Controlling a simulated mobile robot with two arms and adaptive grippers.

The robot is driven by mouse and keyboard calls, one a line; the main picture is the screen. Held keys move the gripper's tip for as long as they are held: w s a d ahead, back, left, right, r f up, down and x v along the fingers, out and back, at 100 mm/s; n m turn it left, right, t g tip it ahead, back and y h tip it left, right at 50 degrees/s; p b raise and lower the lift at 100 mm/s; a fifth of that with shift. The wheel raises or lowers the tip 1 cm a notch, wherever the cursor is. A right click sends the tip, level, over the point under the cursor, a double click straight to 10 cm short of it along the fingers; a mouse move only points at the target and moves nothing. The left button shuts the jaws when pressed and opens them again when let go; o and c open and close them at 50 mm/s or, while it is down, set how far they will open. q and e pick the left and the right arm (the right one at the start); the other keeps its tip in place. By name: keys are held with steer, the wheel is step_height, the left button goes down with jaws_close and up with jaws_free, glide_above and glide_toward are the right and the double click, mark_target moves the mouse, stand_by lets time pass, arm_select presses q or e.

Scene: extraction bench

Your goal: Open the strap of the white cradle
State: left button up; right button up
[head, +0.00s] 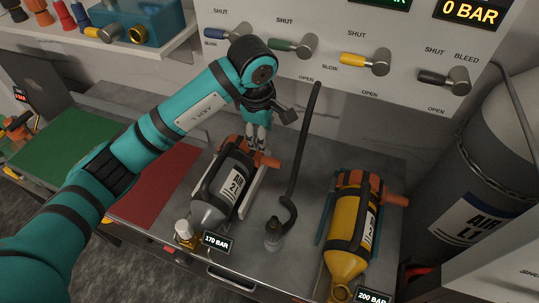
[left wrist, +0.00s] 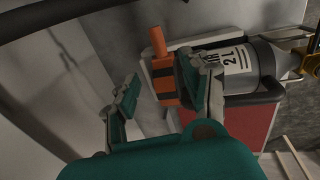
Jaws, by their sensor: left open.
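The white cradle (head: 251,199) stands on the grey bench and holds a grey cylinder (head: 213,208) labelled AIR 2L. A dark strap crosses the cylinder, and an orange lever (head: 267,160) sticks out to the right near its far end. In the left wrist view the cylinder (left wrist: 240,68) lies to the right, with the orange lever (left wrist: 158,42) and an orange, black-banded end beside it. My left gripper (head: 258,141) is open just above that far end. In the left wrist view its fingers (left wrist: 157,70) are spread around the orange end; I cannot tell whether they touch.
A blue cradle (head: 323,218) with a yellow cylinder (head: 343,263) stands to the right. A black hose (head: 302,150) rises between the cradles. Behind is a valve panel (head: 310,25) with several levers. Red (head: 155,185) and green (head: 70,140) mats lie left.

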mark_target(269, 159)
arm_select(q)
steer(key=f, duration=0.3)
steer(key=w+f+p, duration=0.1)
steer(key=f, duration=0.3)
steer(key=w+d+f+p, duration=0.1)
steer(key=f, duration=0.3)
steer(key=shift+w+f, duration=0.1)
steer(key=shift+f, duration=0.1)
steer(key=shift+w+f, duration=0.1)
steer(key=shift+f, duration=0.45)
arm_select(e)
steer(key=shift+w+d+r, duration=0.4)
steer(key=shift+r, duration=0.2)
steer(key=shift+w+d+r, duration=0.35)
steer(key=shift+w+r, duration=0.05)
steer(key=shift+r, duration=0.2)
steer(key=shift+s, duration=0.1)
arm_select(q)
jaws_close()
arm_select(e)
steer(key=shift+a, duration=0.35)
